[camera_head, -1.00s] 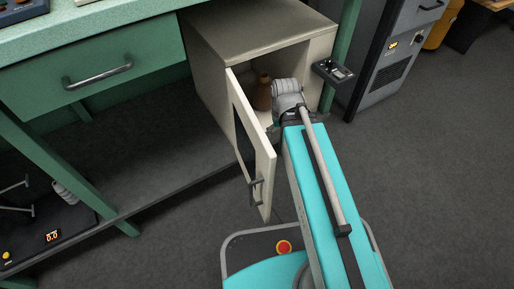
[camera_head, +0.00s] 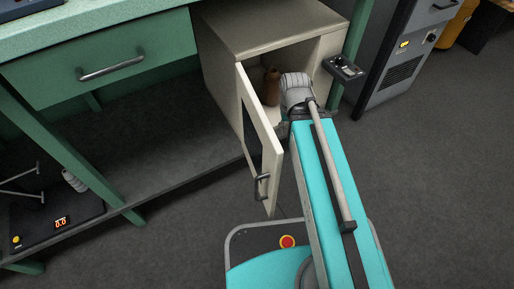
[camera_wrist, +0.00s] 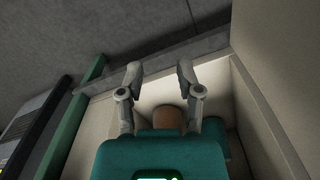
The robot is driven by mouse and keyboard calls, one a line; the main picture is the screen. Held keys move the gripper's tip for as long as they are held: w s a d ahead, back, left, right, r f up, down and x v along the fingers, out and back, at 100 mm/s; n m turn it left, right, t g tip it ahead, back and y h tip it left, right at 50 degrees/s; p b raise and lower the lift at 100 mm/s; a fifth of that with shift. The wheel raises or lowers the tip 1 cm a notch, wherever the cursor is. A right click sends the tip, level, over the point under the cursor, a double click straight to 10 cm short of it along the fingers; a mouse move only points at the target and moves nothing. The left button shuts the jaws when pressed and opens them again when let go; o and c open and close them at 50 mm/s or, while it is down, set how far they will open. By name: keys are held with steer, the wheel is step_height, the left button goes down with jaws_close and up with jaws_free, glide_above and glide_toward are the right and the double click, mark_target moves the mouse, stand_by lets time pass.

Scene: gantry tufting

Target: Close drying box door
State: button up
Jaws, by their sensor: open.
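The drying box (camera_head: 270,32) is a beige cabinet under the green bench. Its door (camera_head: 262,140) stands wide open, swung toward me, with a dark handle (camera_head: 262,186) near its free edge. A brown bottle (camera_head: 271,86) stands inside the box. It also shows in the wrist view (camera_wrist: 168,117), partly hidden behind my gripper's body. My gripper (camera_wrist: 159,74) is open, its fingers spread with nothing clasped between them. In the head view my wrist is at the box opening, right of the door, and hides the fingers. I see no contact with the door.
A green bench leg (camera_head: 355,45) and a small dark control panel (camera_head: 343,68) stand just right of the box. A grey machine (camera_head: 405,55) is farther right. A black device with a lit display (camera_head: 60,222) sits on the lower shelf at left. Floor at right is clear.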

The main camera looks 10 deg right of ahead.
step_height(320, 180, up, 3)
steer(key=shift+f+p, duration=0.1)
steer(key=shift+p, duration=1)
steer(key=c, duration=0.4)
step_height(320, 180, up, 10)
steer(key=p, duration=0.9)
steer(key=shift+f+p, duration=0.1)
steer(key=shift+p, duration=0.25)
jaws_close()
steer(key=shift+s, duration=0.15)
